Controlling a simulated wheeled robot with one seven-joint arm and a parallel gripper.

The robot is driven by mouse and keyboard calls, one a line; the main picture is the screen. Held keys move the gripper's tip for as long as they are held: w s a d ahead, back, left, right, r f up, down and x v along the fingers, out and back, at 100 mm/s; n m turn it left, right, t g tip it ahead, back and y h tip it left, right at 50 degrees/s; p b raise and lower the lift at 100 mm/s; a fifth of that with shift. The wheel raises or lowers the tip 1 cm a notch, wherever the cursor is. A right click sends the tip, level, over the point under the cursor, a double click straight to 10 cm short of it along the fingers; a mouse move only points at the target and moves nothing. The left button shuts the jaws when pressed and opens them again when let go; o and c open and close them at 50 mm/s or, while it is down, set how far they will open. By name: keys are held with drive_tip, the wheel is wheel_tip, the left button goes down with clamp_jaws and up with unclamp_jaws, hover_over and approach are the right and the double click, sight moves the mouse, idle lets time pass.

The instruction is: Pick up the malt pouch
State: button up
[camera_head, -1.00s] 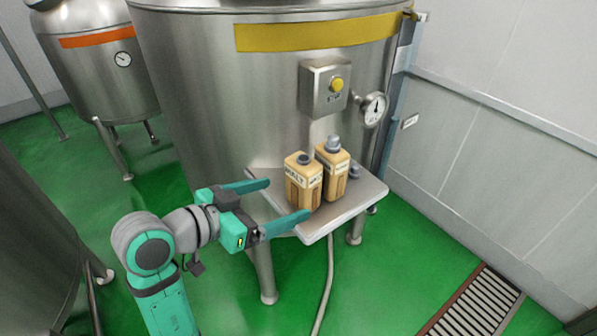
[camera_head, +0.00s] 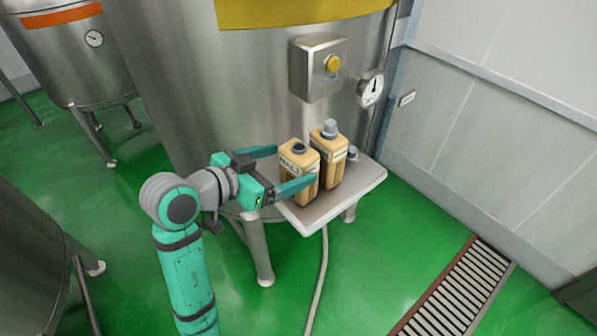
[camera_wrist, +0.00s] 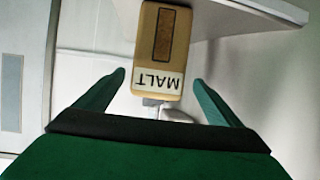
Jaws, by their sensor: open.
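The malt pouch (camera_head: 298,172) is a tan, box-like container with a dark cap and a white label, standing upright on a small metal shelf (camera_head: 318,217) fixed to the big tank. In the wrist view the malt pouch (camera_wrist: 161,45) appears upside down, its MALT label readable and between the fingertips. My gripper (camera_head: 295,168) is open, with one finger on each side of the pouch in the head view. In the wrist view my gripper (camera_wrist: 157,80) has a gap on both sides of the pouch. I cannot tell whether either finger touches it.
A second tan container (camera_head: 333,150) with a grey cap stands close behind and right of the malt pouch. A small grey knob (camera_head: 352,154) is beside it. The tank wall carries a box with a yellow button (camera_head: 333,63) and a gauge (camera_head: 371,88). The shelf's front right is bare.

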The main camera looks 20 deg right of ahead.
drive_tip(key=shift+x, duration=2.2)
drive_tip(key=shift+s, duration=0.2)
drive_tip(key=c, duration=1.6)
